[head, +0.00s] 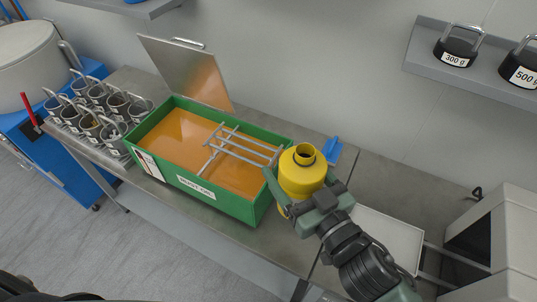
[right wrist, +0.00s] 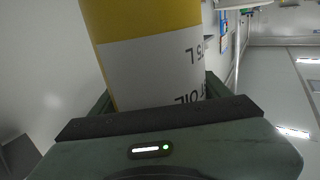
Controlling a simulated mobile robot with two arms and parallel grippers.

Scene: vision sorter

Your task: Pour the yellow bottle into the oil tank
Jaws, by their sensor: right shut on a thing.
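The yellow bottle (head: 301,176) is upright, its open neck facing up, just right of the oil tank in the head view. My right gripper (head: 298,200) is shut around the bottle. In the right wrist view the bottle (right wrist: 150,60) fills the space between the fingers, with a white label reading partly "OIL". The oil tank (head: 258,208) is a green box filled with orange liquid, its grey lid (head: 188,72) standing open at the back. A metal rack (head: 238,148) lies across the tank's right part. My left gripper is not in view.
Several metal cups (head: 117,104) stand left of the tank. A blue item (head: 333,150) lies behind the bottle. A white tray (head: 388,238) is at the right, beside my arm. A wall shelf (head: 480,70) holds black weights (head: 457,46).

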